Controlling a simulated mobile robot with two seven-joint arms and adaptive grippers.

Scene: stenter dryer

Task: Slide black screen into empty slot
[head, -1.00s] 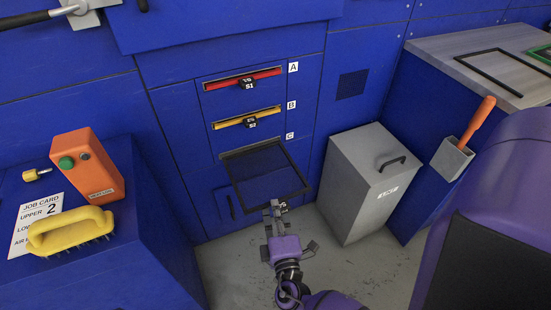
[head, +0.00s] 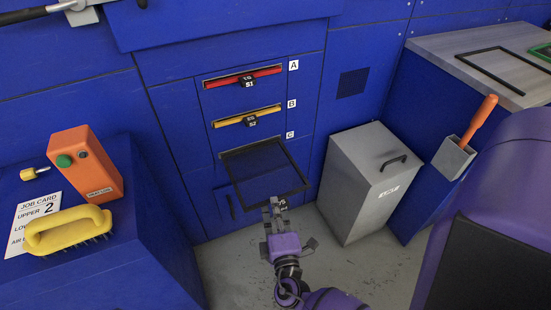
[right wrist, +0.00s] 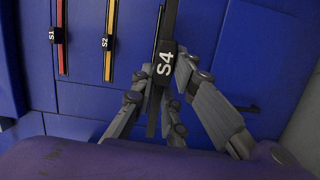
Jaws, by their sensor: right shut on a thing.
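The black screen (head: 262,172) is a thin dark frame with mesh, lying roughly flat in front of the blue panel. Its far edge is at slot C (head: 286,138); I cannot tell how far it is inside. My right gripper (head: 275,205) is shut on the tab at its near edge. In the right wrist view the tab, marked S4 (right wrist: 165,62), sits between the fingers (right wrist: 160,95). Above, slot A holds a red screen marked S1 (head: 243,77) and slot B a yellow one marked S2 (head: 247,117). My left gripper is not in view.
A grey lidded bin (head: 368,180) stands right of the slots. A worktop (head: 480,60) at the right carries a black frame and a green frame. At the left, a blue console (head: 110,255) holds an orange box, a yellow brush and a job card. Grey floor is open below the gripper.

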